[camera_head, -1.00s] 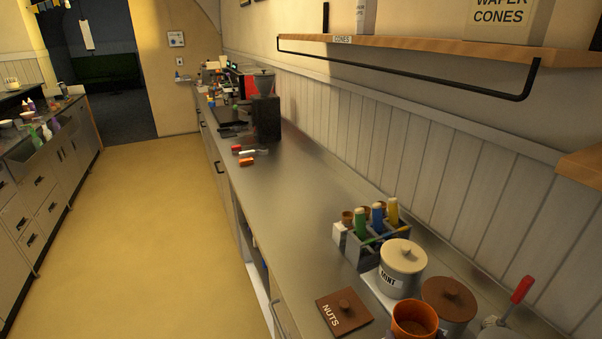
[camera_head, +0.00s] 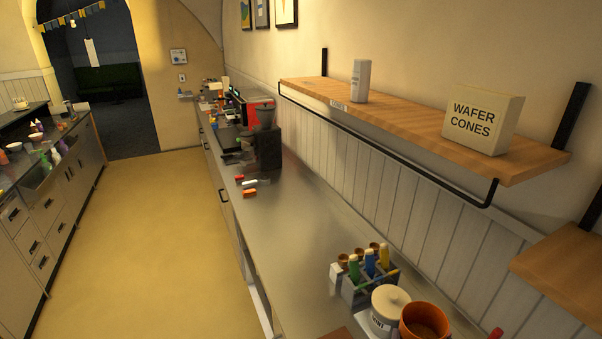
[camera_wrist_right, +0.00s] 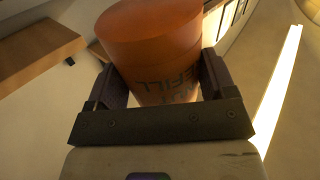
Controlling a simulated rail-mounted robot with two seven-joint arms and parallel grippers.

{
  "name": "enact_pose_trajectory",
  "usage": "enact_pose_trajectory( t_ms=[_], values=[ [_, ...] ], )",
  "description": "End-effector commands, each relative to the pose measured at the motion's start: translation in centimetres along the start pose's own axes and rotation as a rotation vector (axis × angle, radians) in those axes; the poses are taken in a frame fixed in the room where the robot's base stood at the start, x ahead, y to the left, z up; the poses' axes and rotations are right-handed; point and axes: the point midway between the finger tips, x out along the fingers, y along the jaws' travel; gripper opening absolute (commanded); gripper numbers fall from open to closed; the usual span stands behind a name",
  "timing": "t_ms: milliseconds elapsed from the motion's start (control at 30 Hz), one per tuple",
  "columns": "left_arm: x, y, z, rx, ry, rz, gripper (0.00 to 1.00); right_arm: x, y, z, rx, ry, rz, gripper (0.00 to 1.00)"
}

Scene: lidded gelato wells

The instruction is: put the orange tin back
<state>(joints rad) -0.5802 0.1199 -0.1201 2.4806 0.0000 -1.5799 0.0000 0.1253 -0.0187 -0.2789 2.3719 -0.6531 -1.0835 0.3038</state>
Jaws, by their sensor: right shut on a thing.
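The orange tin (camera_head: 425,318) is at the bottom edge of the head view, beside the white lidded canister, with its round open top and brown inside showing. It also fills the upper middle of the right wrist view (camera_wrist_right: 160,50), where its dark lettering, partly "REFILL", reads upside down. My right gripper (camera_wrist_right: 160,85) is shut on the tin, one finger on each side. The gripper does not show in the head view. My left gripper is in neither view.
A wooden wall shelf (camera_head: 400,118) holds a wafer cones box (camera_head: 482,120) and a white carton (camera_head: 360,80). Another shelf (camera_head: 565,265) is at right. The counter (camera_head: 290,235) has a bottle caddy (camera_head: 365,282) and white canister (camera_head: 388,312); its middle is clear.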

Motion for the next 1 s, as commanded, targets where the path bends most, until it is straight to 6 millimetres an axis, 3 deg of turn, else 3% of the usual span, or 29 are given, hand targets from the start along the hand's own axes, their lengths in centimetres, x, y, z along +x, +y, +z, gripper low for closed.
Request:
enact_pose_trajectory(
  t_ms=[133,567,667,833,1000],
  values=[
    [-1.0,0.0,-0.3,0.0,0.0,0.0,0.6,-0.1,0.1,-1.1,0.002,0.003,0.009,0.53],
    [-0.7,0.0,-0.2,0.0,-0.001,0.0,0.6,0.1,0.2,-2.0,0.008,0.009,0.013,0.53],
    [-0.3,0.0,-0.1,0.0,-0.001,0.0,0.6,0.6,0.1,-3.7,0.014,0.015,0.012,0.53],
    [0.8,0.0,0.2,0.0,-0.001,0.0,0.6,1.3,0.5,-8.2,0.022,0.022,0.017,0.53],
    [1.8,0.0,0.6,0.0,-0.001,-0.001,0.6,1.8,2.3,-13.2,0.027,0.019,0.052,0.53]
  ],
)
